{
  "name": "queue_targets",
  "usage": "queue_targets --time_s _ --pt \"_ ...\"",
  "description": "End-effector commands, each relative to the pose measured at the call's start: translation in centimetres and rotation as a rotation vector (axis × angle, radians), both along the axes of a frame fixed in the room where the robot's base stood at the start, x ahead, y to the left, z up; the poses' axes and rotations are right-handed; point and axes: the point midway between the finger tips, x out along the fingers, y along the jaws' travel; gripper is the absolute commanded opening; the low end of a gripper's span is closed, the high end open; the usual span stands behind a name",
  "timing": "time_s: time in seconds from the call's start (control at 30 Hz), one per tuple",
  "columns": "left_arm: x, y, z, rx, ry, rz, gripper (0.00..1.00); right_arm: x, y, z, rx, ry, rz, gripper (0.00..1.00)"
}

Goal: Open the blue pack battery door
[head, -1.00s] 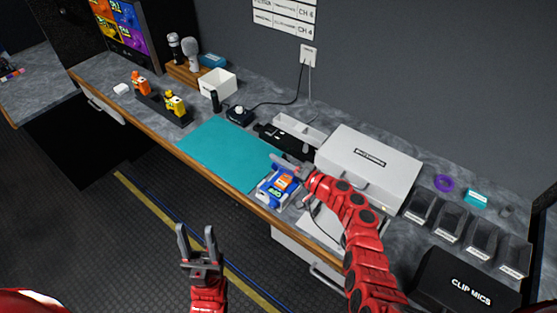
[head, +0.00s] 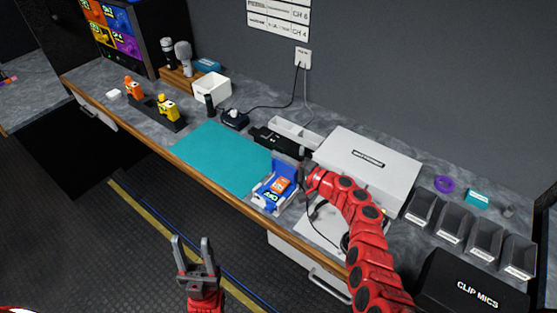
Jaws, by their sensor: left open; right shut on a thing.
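The blue pack (head: 267,196) sits in a light grey holder at the front edge of the counter, right of the teal mat. Its blue battery door (head: 285,169) stands raised at the pack's back side. An orange block with a white label (head: 278,185) shows in the pack. My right gripper (head: 303,167) is at the right edge of the raised door and is shut on it; the contact is small and partly hidden by the gripper. My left gripper (head: 195,251) is open and empty, above the floor in front of the counter.
The teal mat (head: 215,155) is clear. A white case (head: 368,158) stands behind my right arm, with a black box and a white tray (head: 295,131) behind the pack. Dark bins (head: 450,225) and a CLIP MICS box (head: 470,280) are at right.

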Motion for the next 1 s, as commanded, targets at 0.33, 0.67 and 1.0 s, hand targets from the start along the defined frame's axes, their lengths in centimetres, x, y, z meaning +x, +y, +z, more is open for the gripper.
queue_targets --time_s 0.33,0.67,1.0 --pt "0.0 0.0 0.0 0.0 0.0 0.0 0.5 0.0 0.0 0.0 -0.001 -0.001 0.0 0.38" --pt "0.0 0.0 0.0 0.0 0.0 0.0 0.5 0.0 0.1 0.4 0.0 -0.004 0.001 0.38" --pt "0.0 0.0 -0.4 0.0 0.0 0.0 0.5 -1.4 0.1 3.8 0.004 -0.008 0.0 0.38"
